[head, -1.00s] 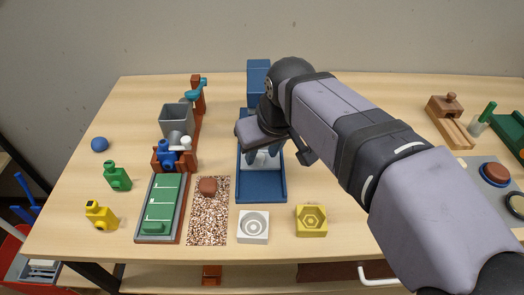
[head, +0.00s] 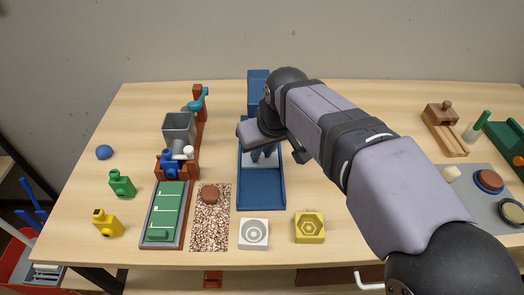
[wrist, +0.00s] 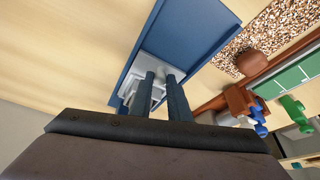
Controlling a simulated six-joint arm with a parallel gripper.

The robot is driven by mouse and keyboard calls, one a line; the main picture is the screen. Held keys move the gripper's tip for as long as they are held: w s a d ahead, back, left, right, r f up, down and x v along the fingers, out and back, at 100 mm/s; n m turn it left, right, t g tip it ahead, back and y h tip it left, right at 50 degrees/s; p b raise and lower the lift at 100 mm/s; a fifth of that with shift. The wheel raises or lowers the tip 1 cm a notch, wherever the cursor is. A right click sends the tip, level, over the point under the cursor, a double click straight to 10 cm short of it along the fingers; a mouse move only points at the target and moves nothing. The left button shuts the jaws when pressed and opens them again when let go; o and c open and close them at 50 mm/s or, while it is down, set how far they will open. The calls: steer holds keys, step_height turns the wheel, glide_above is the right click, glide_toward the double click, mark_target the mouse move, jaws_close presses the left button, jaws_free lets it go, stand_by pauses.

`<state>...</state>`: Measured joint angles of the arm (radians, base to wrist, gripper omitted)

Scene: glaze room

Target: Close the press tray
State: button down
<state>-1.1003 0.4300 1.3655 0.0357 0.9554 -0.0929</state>
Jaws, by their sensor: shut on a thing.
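The blue press (head: 258,92) stands at the back middle of the table, with a blue rail base (head: 262,204) running toward the front edge. The light grey press tray (head: 246,161) sits on this base near its back part, partly hidden by my gripper. My gripper (head: 264,154) reaches down over the tray and is shut on its pale handle. In the wrist view my two fingers (wrist: 161,76) stand either side of the handle, with the grey tray (wrist: 131,87) behind them. The front of the blue base (wrist: 195,35) is bare.
Left of the base lie a speckled mat (head: 210,232) with a brown lump (head: 210,195), a green-topped board (head: 163,222) and a grey hopper (head: 180,130). A white mould (head: 253,233) and a yellow mould (head: 309,227) stand in front.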

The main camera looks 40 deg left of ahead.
steer(key=shift+w+a+r, duration=0.15)
steer(key=shift+w+a, duration=0.1)
steer(key=c, duration=1.7)
jaws_free()
steer(key=shift+w+a, duration=0.1)
steer(key=shift+o, duration=0.2)
steer(key=v, duration=0.7)
steer(key=shift+d, duration=0.2)
